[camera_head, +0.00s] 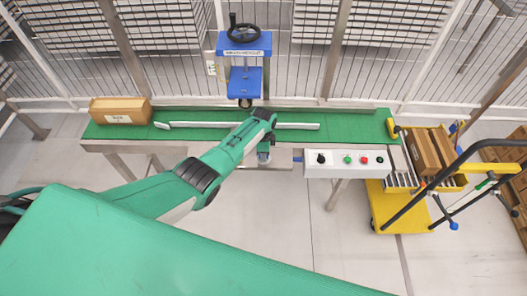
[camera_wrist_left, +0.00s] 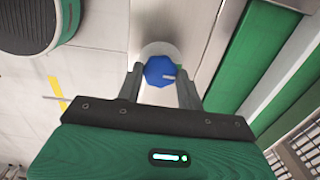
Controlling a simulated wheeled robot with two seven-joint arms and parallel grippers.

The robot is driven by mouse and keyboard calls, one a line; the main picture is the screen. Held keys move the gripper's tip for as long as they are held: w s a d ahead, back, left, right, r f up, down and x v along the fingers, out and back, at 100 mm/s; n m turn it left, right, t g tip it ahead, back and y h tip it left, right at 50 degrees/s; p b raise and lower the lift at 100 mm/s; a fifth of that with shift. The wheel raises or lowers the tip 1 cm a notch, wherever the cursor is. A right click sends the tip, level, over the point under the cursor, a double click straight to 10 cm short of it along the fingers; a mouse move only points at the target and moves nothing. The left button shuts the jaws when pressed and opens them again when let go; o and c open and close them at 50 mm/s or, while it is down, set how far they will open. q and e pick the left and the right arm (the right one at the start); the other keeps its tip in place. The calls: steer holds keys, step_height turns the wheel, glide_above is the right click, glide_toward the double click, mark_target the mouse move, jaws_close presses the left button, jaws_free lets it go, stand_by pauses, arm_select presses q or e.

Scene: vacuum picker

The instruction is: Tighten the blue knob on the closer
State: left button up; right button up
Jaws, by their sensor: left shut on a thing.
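The blue knob (camera_wrist_left: 159,70) is faceted, with a light pointer mark, and sits on a round white base. My left gripper (camera_wrist_left: 161,80) has one finger on each side of the knob and is shut on it in the left wrist view. In the head view my left gripper (camera_head: 264,152) is at the front edge of the green conveyor, just below the closer, and its arm hides most of the knob. The closer (camera_head: 244,52) is a blue frame with a black handwheel on top and a label across its front. My right gripper is not in view.
A brown box (camera_head: 121,111) stands on the left end of the green conveyor (camera_head: 361,125). A control box (camera_head: 346,163) with buttons is just right of my left gripper. A yellow cart (camera_head: 399,210) with brown boxes stands at the right. A wire fence runs behind.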

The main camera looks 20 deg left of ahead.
arm_select(q)
steer(key=o, duration=1)
step_height(320, 180, up, 14)
steer(key=shift+f, duration=0.1)
